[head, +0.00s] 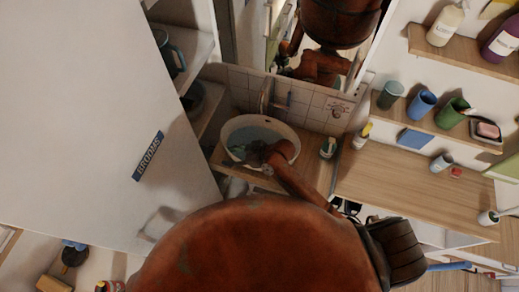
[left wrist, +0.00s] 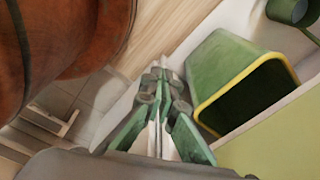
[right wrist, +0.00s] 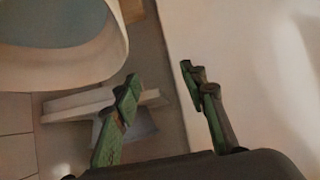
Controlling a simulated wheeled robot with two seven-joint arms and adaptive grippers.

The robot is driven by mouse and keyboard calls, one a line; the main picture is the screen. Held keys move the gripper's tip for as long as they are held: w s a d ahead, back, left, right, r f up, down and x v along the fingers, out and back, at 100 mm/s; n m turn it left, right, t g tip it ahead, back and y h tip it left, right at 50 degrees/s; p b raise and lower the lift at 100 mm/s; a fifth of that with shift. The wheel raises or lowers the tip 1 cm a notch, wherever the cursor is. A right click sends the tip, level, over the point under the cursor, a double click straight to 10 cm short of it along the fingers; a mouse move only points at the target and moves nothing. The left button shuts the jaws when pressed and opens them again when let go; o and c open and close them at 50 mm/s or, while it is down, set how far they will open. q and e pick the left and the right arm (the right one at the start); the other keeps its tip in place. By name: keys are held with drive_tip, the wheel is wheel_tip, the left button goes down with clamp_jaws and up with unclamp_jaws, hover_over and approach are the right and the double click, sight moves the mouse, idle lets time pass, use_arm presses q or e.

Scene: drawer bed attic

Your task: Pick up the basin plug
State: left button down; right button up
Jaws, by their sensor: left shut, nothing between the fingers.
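The white basin (head: 289,150) sits on the wooden counter below the mirror, with blue-grey water in it. I cannot make out a basin plug in any view. My right gripper (head: 238,156) is over the near left part of the basin and hides some of it. In the right wrist view its two green fingers (right wrist: 160,74) are spread with nothing between them, and the basin's rim (right wrist: 118,58) is at the upper left. My left gripper (left wrist: 161,82) is shut and empty, beside a green bin with a yellow rim (left wrist: 215,75).
A white panel with a blue "BROOMS" label (head: 148,155) fills the left. Shelves at the right hold cups (head: 422,103), a soap dish (head: 486,130) and bottles (head: 445,24). A small bottle (head: 328,147) stands right of the basin. The wooden worktop (head: 390,185) is mostly clear.

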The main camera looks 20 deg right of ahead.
drive_tip(key=w+d+f+m+g+h, duration=0.1)
drive_tip(key=w+d+f+m+h, duration=0.15)
drive_tip(key=d, duration=0.55)
drive_tip(key=w+d+f+m+g+h, duration=0.1)
drive_tip(key=w+d+f+h, duration=0.25)
drive_tip(key=d, duration=0.55)
drive_tip(key=x, duration=0.3)
drive_tip(key=p+x, duration=0.1)
drive_tip(key=x, duration=0.3)
drive_tip(key=shift+a, duration=0.25)
drive_tip(key=shift+c, duration=0.3)
clamp_jaws()
